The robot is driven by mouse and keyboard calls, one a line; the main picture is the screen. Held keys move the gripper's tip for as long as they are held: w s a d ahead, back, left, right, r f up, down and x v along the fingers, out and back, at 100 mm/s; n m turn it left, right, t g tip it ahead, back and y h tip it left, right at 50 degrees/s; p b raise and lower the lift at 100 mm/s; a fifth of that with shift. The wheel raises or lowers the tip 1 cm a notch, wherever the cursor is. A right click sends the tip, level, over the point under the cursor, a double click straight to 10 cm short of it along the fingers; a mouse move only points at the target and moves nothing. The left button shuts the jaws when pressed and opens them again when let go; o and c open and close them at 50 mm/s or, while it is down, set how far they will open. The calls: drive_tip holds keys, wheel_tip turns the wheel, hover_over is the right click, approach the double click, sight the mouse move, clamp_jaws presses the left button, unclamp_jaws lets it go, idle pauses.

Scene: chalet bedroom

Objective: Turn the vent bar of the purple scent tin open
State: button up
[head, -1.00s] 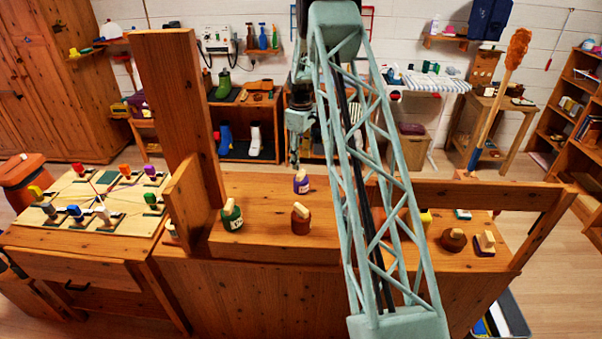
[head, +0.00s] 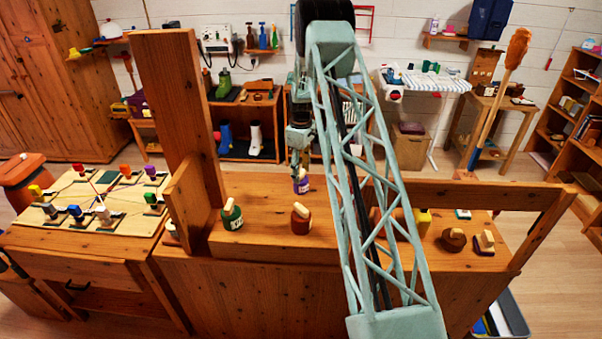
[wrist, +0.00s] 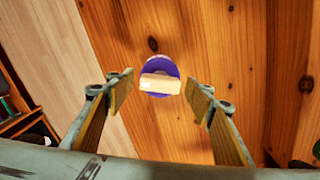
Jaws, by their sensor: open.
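The purple scent tin (head: 302,186) stands on the wooden bench top, towards its back edge. In the wrist view the purple tin (wrist: 157,67) shows from above as a round body, with a pale wooden vent bar (wrist: 160,84) lying across its top. My gripper (head: 298,165) is just above the tin in the head view and hides part of its top. In the wrist view my gripper (wrist: 160,95) is open, with one finger on each side of the bar and a gap on both sides. Neither finger visibly touches the bar.
A green tin (head: 231,215) and a brown tin (head: 301,219) stand nearer the front of the bench. A tall wooden post (head: 180,115) rises at left. A yellow tin (head: 424,220) and a round brown one (head: 454,240) stand at right, beyond my arm.

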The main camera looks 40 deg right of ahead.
drive_tip(key=shift+c, duration=0.2)
drive_tip(key=c, duration=0.8)
drive_tip(key=shift+c, duration=0.2)
drive_tip(key=shift+m+b, duration=0.35)
drive_tip(key=shift+m, duration=0.25)
drive_tip(key=shift+f+m+b, duration=0.1)
drive_tip(key=shift+m+b, duration=0.55)
drive_tip(key=shift+m, duration=0.55)
drive_tip(key=m+b, duration=0.1)
drive_tip(key=m, duration=0.2)
drive_tip(key=shift+m, duration=0.4)
drive_tip(key=m+b, duration=0.1)
drive_tip(key=m, duration=0.4)
drive_tip(key=shift+b, duration=0.3)
drive_tip(key=shift+m+b, duration=0.4)
drive_tip(key=shift+m, duration=2.4)
